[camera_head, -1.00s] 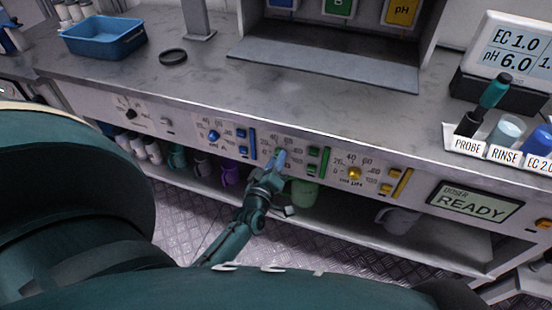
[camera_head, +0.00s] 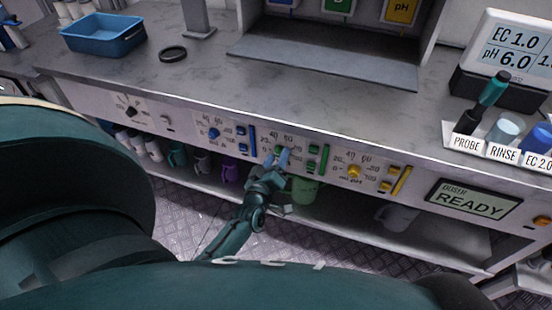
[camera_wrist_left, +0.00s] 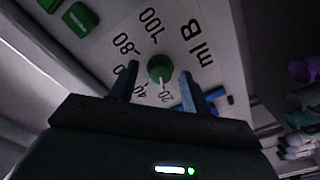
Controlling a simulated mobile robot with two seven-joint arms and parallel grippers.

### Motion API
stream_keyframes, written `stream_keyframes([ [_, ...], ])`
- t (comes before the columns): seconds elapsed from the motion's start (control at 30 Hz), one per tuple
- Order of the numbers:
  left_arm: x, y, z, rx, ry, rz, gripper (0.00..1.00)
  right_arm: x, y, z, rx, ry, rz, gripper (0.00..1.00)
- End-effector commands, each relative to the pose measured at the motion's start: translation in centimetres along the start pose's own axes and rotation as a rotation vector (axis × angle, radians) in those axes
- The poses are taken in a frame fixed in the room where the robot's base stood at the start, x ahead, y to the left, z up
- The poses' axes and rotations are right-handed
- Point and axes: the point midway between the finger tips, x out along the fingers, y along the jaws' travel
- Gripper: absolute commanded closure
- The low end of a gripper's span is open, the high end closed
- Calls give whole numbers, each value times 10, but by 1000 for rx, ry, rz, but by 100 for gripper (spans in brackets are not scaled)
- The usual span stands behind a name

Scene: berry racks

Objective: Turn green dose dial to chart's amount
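The green dose dial (camera_wrist_left: 160,68) sits on the white panel marked "ml B" in the left wrist view. Its white pointer points down the picture, toward the 20 mark. Some numbers are partly hidden by the fingers. My left gripper (camera_wrist_left: 160,86) is open, one blue finger on each side of the dial and apart from it. In the head view the left gripper (camera_head: 277,157) is at the middle dial panel, and its fingers largely hide the dial. The dose chart cannot be made out. My right gripper is not in view.
A blue dial (camera_head: 214,134) and a yellow dial (camera_head: 354,171) flank this panel. Green buttons (camera_head: 312,158) sit right of the dial. The doser display (camera_head: 474,202) reads READY. Mugs, including a green one (camera_head: 304,191), stand on the shelf below. The counter edge overhangs the panels.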

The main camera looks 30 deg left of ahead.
Motion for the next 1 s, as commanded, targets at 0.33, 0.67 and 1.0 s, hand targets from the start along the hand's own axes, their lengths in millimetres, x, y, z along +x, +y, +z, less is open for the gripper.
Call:
stream_keyframes([
  [0.33, -5, -1, 0, 0, -1, -1, 50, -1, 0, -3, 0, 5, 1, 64],
  [0.67, -69, -1, 0, 0, -3, -3, 50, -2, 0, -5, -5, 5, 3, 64],
  [1.0, -125, 0, 0, 0, -1, -1, 50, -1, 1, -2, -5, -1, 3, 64],
])
